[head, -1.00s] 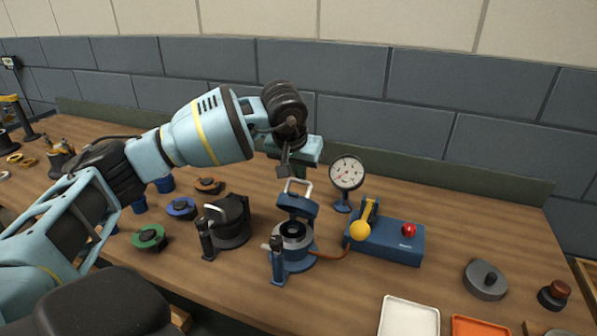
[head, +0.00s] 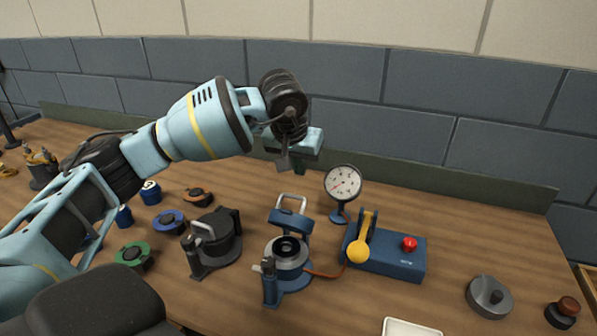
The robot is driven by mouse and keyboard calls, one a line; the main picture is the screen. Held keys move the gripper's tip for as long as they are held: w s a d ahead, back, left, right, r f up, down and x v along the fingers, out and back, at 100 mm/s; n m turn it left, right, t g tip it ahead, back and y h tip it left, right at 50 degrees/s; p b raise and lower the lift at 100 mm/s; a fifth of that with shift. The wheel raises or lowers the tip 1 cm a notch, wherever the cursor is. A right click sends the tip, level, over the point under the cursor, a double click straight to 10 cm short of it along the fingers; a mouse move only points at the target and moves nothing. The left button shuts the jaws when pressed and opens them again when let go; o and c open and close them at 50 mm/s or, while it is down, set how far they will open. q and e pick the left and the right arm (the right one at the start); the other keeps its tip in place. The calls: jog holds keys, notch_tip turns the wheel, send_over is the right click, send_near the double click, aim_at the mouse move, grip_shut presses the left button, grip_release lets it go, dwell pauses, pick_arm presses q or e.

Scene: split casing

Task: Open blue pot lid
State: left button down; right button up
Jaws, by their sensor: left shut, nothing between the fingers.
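The blue pot (head: 290,272) stands on the workbench in the head view. Its lid (head: 290,224) is raised at the back of the pot, with the pale loop handle (head: 292,198) pointing up. The pot's dark round opening shows uncovered. My left gripper (head: 284,164) is shut and empty above and behind the lid handle, with a visible gap between its fingers and the handle. The gripper's far side is partly hidden by its own wrist. My right gripper is not in view.
A black pot (head: 213,247) with its lid down stands to the left. A gauge (head: 342,185) and a blue box (head: 397,259) with yellow lever and red button stand to the right. Green (head: 133,255) and blue (head: 169,221) discs lie left.

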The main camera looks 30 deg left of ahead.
pick_arm(q)
jog(key=s+v, duration=0.1)
jog(key=v, duration=0.7)
jog(key=shift+d, duration=0.3)
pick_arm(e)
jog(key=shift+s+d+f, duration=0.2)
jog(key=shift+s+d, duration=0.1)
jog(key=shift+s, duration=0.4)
pick_arm(q)
jog(key=shift+w+f, duration=0.1)
jog(key=shift+f, duration=0.05)
